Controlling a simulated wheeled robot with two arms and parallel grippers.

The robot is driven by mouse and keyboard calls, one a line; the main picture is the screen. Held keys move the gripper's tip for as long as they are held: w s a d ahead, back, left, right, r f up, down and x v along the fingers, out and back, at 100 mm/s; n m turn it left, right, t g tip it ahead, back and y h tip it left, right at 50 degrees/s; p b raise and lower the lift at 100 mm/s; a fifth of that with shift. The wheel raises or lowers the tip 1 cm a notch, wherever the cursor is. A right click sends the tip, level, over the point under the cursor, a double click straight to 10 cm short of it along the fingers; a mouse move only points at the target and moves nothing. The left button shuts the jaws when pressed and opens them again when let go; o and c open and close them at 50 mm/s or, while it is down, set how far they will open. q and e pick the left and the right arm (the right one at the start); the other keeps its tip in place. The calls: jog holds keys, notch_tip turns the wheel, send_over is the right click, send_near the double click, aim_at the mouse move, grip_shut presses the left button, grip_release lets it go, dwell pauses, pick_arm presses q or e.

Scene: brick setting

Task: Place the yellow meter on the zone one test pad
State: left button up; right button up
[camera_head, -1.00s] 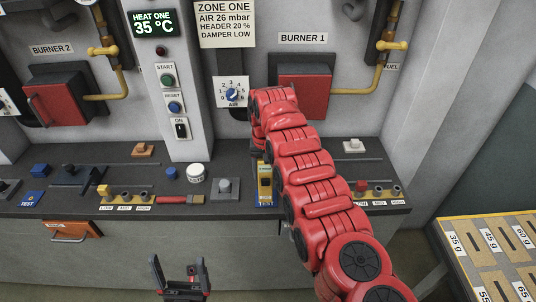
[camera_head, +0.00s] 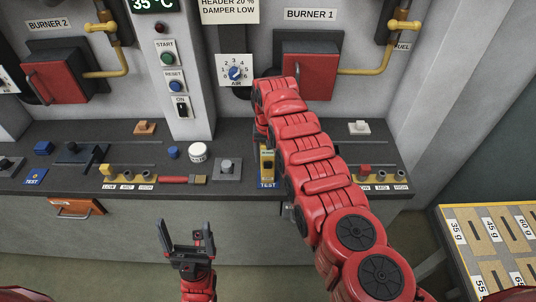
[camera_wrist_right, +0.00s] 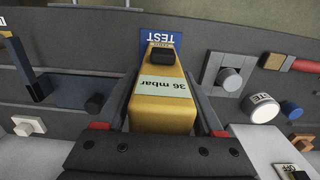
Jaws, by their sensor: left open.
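The yellow meter (camera_head: 267,165), with a dark knob or socket and a pale display, stands over the blue TEST pad (camera_head: 267,184) in front of burner 1. In the right wrist view the meter (camera_wrist_right: 162,105) reads 36 mbar, and the blue pad (camera_wrist_right: 160,38) shows beyond it. My right gripper (camera_wrist_right: 162,95) has one finger on each side of the meter; whether they press on it is unclear. The meter's underside is hidden. My left gripper (camera_head: 186,228) is open and empty, low in front of the bench.
A grey block with a round knob (camera_head: 227,168), a white jar (camera_head: 198,152) and a red-handled brush (camera_head: 183,179) are left of the meter. Another blue TEST pad (camera_head: 35,176) is at the far left. A table with weight-labelled slots (camera_head: 486,232) stands at right.

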jog(key=shift+o, duration=1)
jog(key=shift+d, duration=0.1)
jog(key=shift+r, duration=0.15)
jog(key=shift+r, duration=0.25)
notch_tip(320, 180, up, 7)
jog(key=shift+r+b, duration=0.2)
jog(key=shift+b, duration=1.05)
notch_tip(320, 180, up, 4)
jog(key=shift+r+p, duration=0.1)
jog(key=shift+p, duration=0.4)
